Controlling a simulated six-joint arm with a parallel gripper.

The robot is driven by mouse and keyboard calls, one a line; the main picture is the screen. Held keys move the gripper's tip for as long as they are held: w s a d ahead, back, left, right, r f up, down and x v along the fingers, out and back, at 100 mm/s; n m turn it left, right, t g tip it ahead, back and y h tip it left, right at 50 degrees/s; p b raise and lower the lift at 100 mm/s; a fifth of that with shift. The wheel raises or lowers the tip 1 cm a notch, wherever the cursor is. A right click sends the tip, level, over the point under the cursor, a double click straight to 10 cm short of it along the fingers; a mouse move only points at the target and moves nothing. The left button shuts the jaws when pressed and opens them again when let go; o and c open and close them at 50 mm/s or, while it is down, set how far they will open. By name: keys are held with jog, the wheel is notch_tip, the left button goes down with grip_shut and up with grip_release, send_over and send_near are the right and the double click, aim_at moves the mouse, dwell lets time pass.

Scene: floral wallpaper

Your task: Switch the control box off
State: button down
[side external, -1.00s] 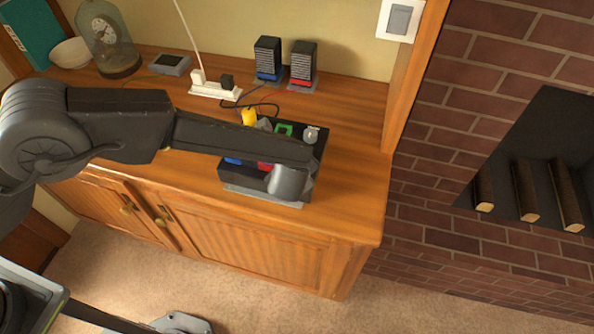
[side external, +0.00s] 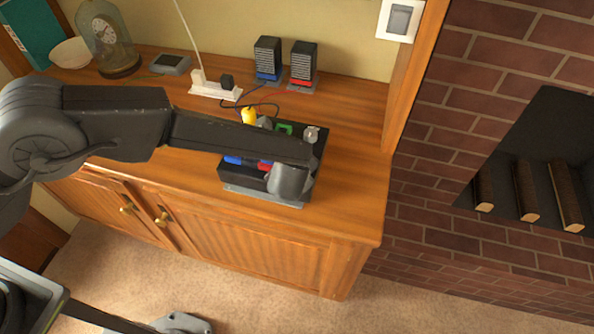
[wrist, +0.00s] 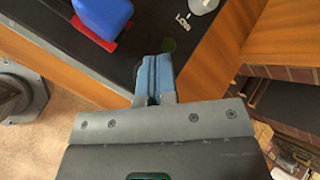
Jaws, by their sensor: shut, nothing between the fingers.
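The control box (side external: 237,178) is a black box on the wooden cabinet top. In the side view it has a yellow part (side external: 249,116), a green part (side external: 284,128), a light knob (side external: 311,133), and blue (side external: 233,160) and red pieces along its left front. The wrist view shows a blue rocker-like switch (wrist: 103,16) on a red base at upper left, a white knob (wrist: 203,5) and a "LOW" label. My gripper (wrist: 155,62) is shut and empty over the box's black top, right of the blue switch. In the side view my wrist hides the box's right front and the fingertips.
Two small slatted units, one blue-based (side external: 268,58) and one red-based (side external: 303,64), stand behind the box. A white power strip (side external: 212,89) with cables lies behind left. A glass-domed clock (side external: 105,38) stands far left. A brick fireplace is at right.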

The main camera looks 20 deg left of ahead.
jog(key=shift+r, duration=0.4)
jog(key=shift+r, duration=2.5)
jog(key=s+a+r+n+g, duration=0.1)
jog(key=s+a+r+n, duration=0.2)
jog(key=a+r+n, duration=0.5)
jog(key=s+a+r+n+g, duration=0.2)
jog(key=s+a+r+n, duration=0.1)
jog(key=a+r, duration=0.75)
jog(key=s+a+r+n+h, duration=0.1)
jog(key=s+a+n, duration=0.5)
jog(key=s, duration=0.4)
jog(key=s+a+r+n+h, duration=0.1)
jog(key=s+a+n, duration=0.6)
jog(key=s, duration=0.3)
jog(key=shift+s+n, duration=0.3)
